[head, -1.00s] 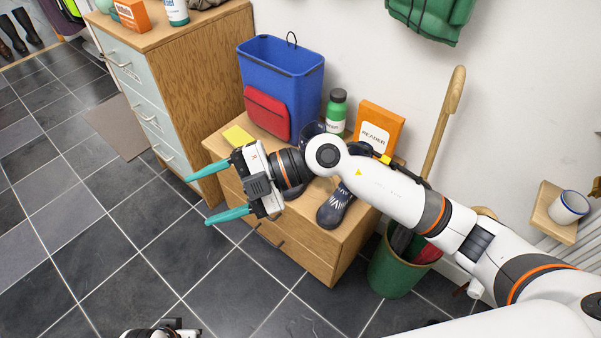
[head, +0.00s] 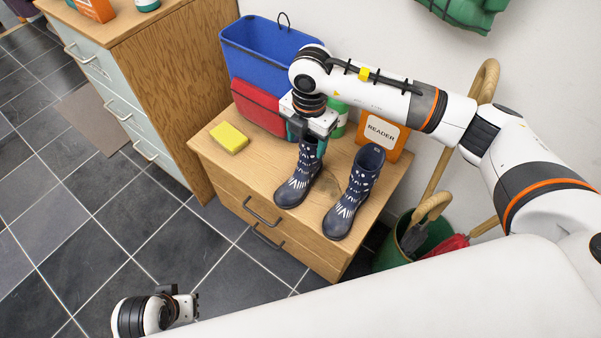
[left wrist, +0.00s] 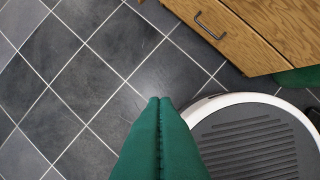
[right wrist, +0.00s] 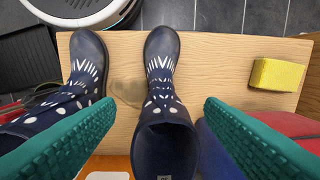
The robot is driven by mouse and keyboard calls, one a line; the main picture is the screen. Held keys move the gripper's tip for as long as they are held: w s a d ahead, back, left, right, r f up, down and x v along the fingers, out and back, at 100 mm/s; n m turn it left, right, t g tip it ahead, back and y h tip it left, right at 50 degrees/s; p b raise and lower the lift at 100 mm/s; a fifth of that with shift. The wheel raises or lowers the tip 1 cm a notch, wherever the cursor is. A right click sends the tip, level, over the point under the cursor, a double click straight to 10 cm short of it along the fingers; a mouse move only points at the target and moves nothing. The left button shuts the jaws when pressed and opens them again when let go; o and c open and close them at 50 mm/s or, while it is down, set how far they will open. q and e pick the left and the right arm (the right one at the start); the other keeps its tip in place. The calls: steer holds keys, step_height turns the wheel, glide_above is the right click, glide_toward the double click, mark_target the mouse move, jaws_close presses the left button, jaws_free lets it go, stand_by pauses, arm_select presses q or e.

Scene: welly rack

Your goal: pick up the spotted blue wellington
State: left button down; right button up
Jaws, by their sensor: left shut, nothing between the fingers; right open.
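Two navy blue wellingtons with white spots and streaks stand upright side by side on a low wooden cabinet (head: 225,160). The left one (head: 298,182) is under my right gripper (head: 308,135); the other (head: 355,195) stands to its right. In the right wrist view, the first wellington (right wrist: 164,95) shows its open top between my right gripper's (right wrist: 163,112) spread teal fingers, and the second (right wrist: 88,75) is partly behind the left finger. I cannot tell whether a finger touches the boot. My left gripper (left wrist: 160,100) is shut and empty over the floor.
A yellow sponge (head: 229,138) lies at left. A green bucket (head: 432,235) with umbrellas is at right.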

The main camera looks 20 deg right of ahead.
mark_target(305, 157)
step_height(305, 157, down, 3)
steer(key=shift+w+r, duration=0.15)
steer(key=f, duration=0.1)
steer(key=f+b, duration=0.1)
steer(key=f, duration=0.3)
steer(key=shift+w, duration=0.25)
arm_select(q)
steer(key=v, duration=0.5)
steer(key=shift+a+r, duration=0.1)
steer(key=shift+r, duration=0.35)
arm_select(e)
steer(key=shift+r, duration=0.1)
steer(key=shift+c, duration=0.3)
jaws_close()
